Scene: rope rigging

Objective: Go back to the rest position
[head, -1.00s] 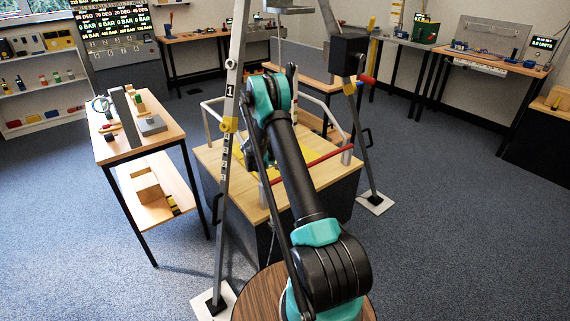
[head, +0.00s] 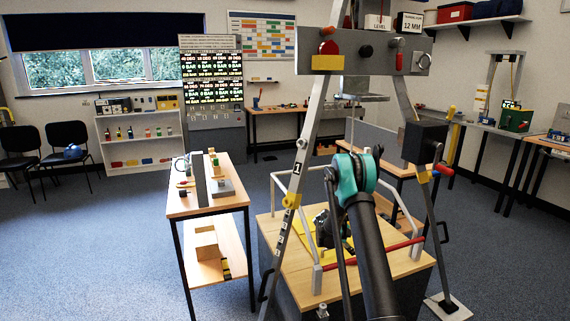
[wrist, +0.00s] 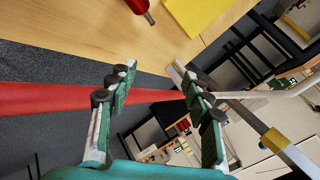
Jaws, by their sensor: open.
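My gripper (wrist: 155,72) is open in the wrist view, its two green-padded fingers apart with nothing held between them. In the head view my arm reaches forward over the wooden-topped platform (head: 375,276), and the gripper shows only as a small dark shape partly hidden behind the arm. The red bar (head: 385,252) crosses the platform's front. It also passes beside and behind the fingers in the wrist view (wrist: 45,98); I cannot tell whether they touch. A yellow sheet (wrist: 195,12) lies on the wood beyond the fingertips.
A tall metal frame (head: 305,140) with a control panel (head: 375,50) stands over the platform, with a leg on either side of my arm. A side table (head: 185,206) stands to the left. Benches line the back wall. The blue carpet at left (head: 100,250) is clear.

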